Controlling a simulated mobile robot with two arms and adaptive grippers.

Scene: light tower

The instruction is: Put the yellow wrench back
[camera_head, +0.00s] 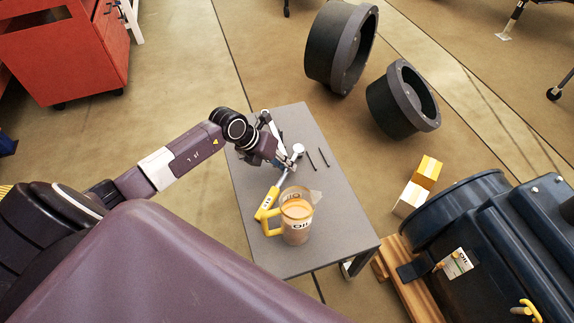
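A wrench with a yellow handle (267,204) and a silver shaft is at the middle of the small grey table, just left of an oil jug. Its shaft runs up and right to my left gripper (289,162). A round silver piece, which looks like the wrench's head, shows just beyond the fingers. My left gripper is low over the table at the shaft's upper end. The fingers overlap the metal, so I cannot tell whether they are closed on it or whether the wrench is lifted. My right gripper is not in view.
The clear oil jug (298,224) stands on the grey table (345,222), close to the wrench handle. Two thin dark rods (310,159) lie right of the gripper. Black rings (335,50), a yellow box (427,170), a blue machine (480,225) and a red cabinet (65,45) surround the table.

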